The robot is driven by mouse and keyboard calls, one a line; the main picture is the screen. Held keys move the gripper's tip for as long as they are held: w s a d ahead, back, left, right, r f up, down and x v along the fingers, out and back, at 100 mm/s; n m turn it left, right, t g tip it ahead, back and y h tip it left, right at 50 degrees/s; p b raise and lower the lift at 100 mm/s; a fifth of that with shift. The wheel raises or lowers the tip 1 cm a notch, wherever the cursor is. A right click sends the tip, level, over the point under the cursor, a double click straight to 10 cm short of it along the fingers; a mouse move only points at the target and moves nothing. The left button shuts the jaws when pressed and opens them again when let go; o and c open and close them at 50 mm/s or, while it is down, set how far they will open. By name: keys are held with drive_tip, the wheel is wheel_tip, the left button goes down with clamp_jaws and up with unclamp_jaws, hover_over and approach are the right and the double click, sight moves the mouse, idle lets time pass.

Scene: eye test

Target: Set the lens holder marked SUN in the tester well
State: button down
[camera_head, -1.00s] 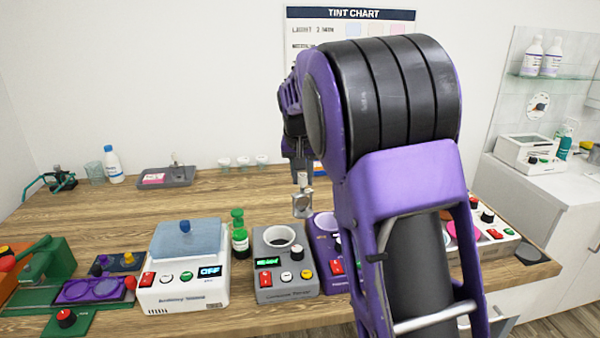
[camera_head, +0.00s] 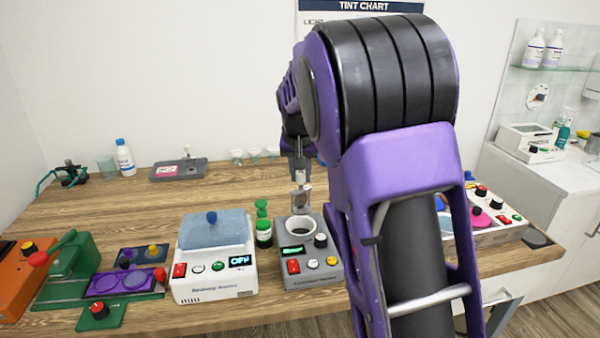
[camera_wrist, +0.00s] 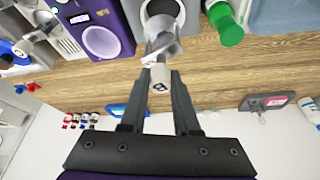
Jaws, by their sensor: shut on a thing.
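My gripper (camera_wrist: 160,74) is shut on a small light-grey holder (camera_head: 301,200) with a pale, dark-marked end block. In the wrist view the holder (camera_wrist: 163,44) points away from the fingers; its mark is too small to read as SUN. The grey tester (camera_head: 312,272) has a round, pale-rimmed well (camera_head: 301,226), a lit green display and several buttons and knobs. In the head view the holder hangs just above or behind the well's far rim. In the wrist view its far end overlaps the dark well opening (camera_wrist: 162,7). I cannot tell the exact gap.
A green-capped bottle (camera_head: 263,229) stands left of the tester, beside a white device (camera_head: 214,265) showing OFF. A purple device (camera_wrist: 94,28) stands close on the tester's other side, hidden by my arm in the head view. A grey tray (camera_head: 179,170) lies behind. Wood between is clear.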

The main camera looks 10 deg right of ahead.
sight(300, 182)
drive_tip(key=shift+f+b, duration=2.9)
drive_tip(key=shift+f, duration=1.6)
drive_tip(key=shift+f, duration=0.25)
drive_tip(key=shift+c, duration=1.2)
unclamp_jaws()
drive_tip(key=shift+r, duration=0.1)
drive_tip(key=shift+r+p, duration=2.1)
drive_tip(key=shift+r, duration=0.8)
